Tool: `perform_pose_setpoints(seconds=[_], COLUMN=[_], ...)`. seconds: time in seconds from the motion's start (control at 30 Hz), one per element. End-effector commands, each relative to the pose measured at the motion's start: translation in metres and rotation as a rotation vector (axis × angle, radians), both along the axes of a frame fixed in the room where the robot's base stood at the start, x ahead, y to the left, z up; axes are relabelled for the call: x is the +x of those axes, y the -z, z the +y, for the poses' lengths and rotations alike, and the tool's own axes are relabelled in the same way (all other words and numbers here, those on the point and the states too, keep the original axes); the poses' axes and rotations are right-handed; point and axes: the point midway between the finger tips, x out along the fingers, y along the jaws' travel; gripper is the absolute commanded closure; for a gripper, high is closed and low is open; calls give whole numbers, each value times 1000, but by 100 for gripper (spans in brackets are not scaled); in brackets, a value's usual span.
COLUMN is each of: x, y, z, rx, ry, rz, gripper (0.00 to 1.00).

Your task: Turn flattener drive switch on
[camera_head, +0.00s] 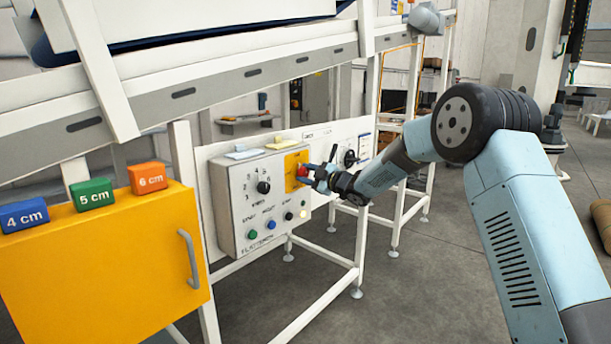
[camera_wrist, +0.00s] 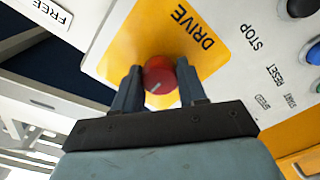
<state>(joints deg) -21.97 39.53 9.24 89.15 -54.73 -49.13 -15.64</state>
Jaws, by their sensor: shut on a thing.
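The flattener drive switch is a round red knob (camera_wrist: 158,76) with a white pointer line, on a yellow plate (camera_wrist: 128,45) marked DRIVE. In the head view the red knob (camera_head: 302,171) shows at the right part of the grey control panel (camera_head: 228,190). My gripper (camera_wrist: 160,88) has one finger on each side of the knob and is shut on it. In the head view my gripper (camera_head: 312,174) reaches the panel from the right and partly covers the plate. I cannot tell the switch's on and off marks.
The panel also carries a black selector knob (camera_head: 263,187) and several coloured buttons below it. A yellow cabinet (camera_head: 100,262) with a grey handle stands at the left, with blue, green and orange size blocks on top. Open floor (camera_head: 420,300) lies at the right.

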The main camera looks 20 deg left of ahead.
Motion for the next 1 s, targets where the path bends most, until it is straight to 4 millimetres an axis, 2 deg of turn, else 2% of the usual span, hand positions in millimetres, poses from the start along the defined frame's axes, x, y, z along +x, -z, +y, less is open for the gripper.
perform_pose_setpoints(seconds=[0.03, 0.43, 0.47, 0.5, 0.7, 1.0], x=[2, 2, 2, 2, 1, -1], y=[7, 6, 6, 6, 3, 1], z=[-4, -4, -4, -3, -1, -3], rx=[-7, -6, -6, -5, -1, 1], ry=[7, 7, 7, 6, 3, 1], rz=[11, 14, 14, 14, 10, 8], gripper=[89, 89, 56, 52, 33, 33])
